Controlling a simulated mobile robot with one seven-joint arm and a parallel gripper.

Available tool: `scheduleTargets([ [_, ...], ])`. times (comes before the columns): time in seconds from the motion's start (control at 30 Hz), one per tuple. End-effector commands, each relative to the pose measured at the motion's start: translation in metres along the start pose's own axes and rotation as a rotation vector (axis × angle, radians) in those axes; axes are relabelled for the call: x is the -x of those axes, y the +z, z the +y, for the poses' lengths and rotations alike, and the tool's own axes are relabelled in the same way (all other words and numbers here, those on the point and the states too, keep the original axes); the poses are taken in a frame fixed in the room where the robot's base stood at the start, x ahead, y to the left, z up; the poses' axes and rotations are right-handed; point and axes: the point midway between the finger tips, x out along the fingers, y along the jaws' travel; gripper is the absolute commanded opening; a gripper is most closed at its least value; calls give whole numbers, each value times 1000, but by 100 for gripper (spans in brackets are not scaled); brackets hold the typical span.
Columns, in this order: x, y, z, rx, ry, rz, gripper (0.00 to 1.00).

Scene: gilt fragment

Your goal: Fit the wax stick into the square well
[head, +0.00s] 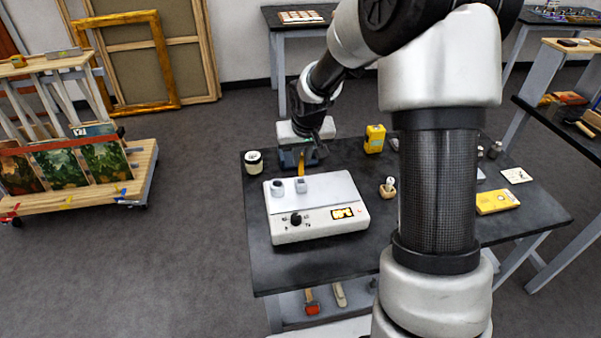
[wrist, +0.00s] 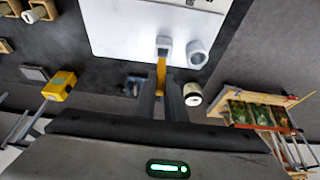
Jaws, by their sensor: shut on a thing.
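The yellow wax stick (wrist: 161,76) is between the fingers of my gripper (wrist: 168,98) in the wrist view, and its far end points at the square well. In the head view the stick (head: 301,183) is a small yellow strip below my gripper (head: 300,163). The square well (wrist: 164,46) is a pale raised socket on the white unit (wrist: 120,28), beside a round socket (wrist: 197,54). The stick's tip is close to the square well; I cannot tell whether it is above the mouth or inside it.
The white unit (head: 320,215) has a knob and a lit yellow display. A yellow device (head: 374,139), a small wooden holder (head: 388,188) and a yellow box (head: 497,201) are on the dark table (head: 275,272).

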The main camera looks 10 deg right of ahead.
Motion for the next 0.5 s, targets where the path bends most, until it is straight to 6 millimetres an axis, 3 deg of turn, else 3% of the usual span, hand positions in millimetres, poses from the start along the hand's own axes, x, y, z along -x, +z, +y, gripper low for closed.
scheduleTargets([
  [0.5,-46,19,0,0,0,1,0],
])
